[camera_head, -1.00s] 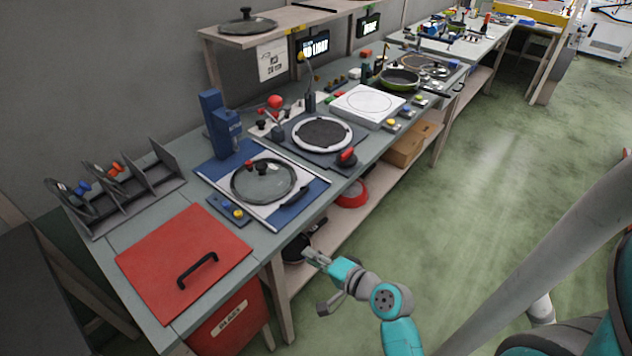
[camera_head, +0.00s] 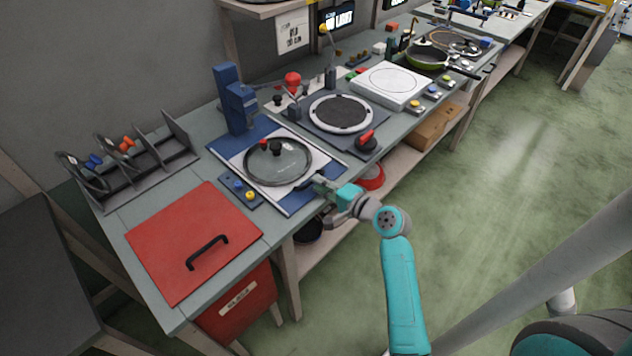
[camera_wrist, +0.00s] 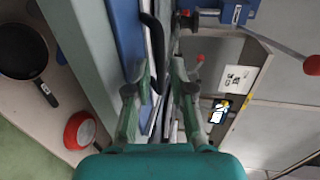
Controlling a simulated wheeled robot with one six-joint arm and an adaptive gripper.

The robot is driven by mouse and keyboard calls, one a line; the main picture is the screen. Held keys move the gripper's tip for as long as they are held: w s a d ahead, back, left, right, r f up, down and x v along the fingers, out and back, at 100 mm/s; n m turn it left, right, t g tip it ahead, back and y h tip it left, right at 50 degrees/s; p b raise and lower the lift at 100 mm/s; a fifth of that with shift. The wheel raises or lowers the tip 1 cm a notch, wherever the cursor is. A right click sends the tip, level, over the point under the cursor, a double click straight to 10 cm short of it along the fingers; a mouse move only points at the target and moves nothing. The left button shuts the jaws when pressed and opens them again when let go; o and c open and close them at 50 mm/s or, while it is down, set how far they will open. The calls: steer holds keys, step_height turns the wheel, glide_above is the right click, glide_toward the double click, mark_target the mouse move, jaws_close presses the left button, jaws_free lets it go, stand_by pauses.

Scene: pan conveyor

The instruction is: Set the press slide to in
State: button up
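The press has a blue upright (camera_head: 233,100) at the back of the bench and a blue base (camera_head: 222,146). A pale slide plate (camera_head: 236,163) lies on the base, with a round glass lid (camera_head: 280,168) on it. The slide's black bar handle is at the front right edge, partly hidden by my gripper in the head view; it shows in the wrist view as a curved black handle (camera_wrist: 153,38). My gripper (camera_head: 318,183) is at this handle. In the wrist view its two fingers (camera_wrist: 159,72) are apart, with the handle's near end between them; contact is unclear.
A red hatch (camera_head: 190,240) with a black handle lies at left front. A small button box (camera_head: 243,190) sits beside the press. A round dark plate (camera_head: 340,113) with a red-handled knob (camera_head: 367,140) stands to the right. A red pan (camera_wrist: 80,130) is on the shelf below.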

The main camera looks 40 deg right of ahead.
mark_target(293, 167)
steer(key=shift+x, duration=1.2)
jaws_close()
steer(key=x, duration=0.3)
steer(key=r+x, duration=0.1)
steer(key=x, duration=0.3)
steer(key=shift+w+r, duration=0.1)
steer(key=shift+r, duration=0.1)
jaws_free()
steer(key=shift+w, duration=0.1)
